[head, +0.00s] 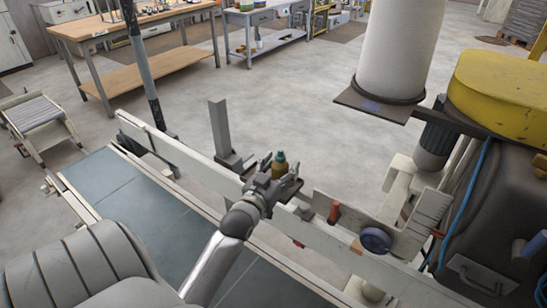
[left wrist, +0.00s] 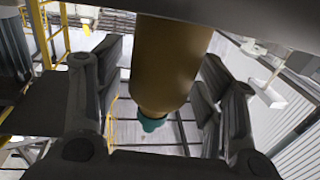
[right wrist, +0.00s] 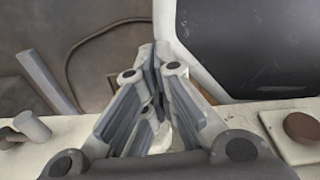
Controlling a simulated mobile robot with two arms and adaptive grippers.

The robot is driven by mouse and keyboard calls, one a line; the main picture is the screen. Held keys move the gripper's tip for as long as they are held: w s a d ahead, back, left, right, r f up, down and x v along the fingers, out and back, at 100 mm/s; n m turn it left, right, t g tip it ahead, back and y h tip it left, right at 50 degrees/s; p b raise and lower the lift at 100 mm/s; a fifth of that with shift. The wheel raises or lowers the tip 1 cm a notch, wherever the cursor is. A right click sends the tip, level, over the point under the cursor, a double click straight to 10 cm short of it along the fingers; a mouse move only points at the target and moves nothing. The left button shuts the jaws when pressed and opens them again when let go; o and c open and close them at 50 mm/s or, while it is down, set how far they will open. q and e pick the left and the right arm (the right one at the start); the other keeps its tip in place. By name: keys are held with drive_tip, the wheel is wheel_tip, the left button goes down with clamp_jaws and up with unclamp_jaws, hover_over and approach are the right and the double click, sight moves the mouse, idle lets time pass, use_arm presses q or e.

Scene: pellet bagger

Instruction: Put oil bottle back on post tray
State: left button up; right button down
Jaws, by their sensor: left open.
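The oil bottle (head: 280,161), amber with a teal top, stands upright beside the conveyor's pale side rail. My left gripper (head: 274,180) is at the bottle, reaching over the rail. In the left wrist view the bottle (left wrist: 170,65) lies between the open fingers (left wrist: 160,85), with gaps on both sides. The post tray cannot be told apart clearly; dark flat parts around the bottle's base are partly hidden by my gripper. My right gripper (right wrist: 155,65) shows only in its own wrist view, its fingers together and nothing seen between them.
A grey upright post (head: 219,126) stands left of the bottle. The conveyor's side rail (head: 190,164) runs between my body and it. A blue handwheel (head: 375,240), a white spout (head: 397,50) and a yellow-topped machine (head: 500,90) are at right.

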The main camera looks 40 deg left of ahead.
use_arm(q)
drive_tip(key=b+v, duration=0.1)
drive_tip(key=v, duration=1.1)
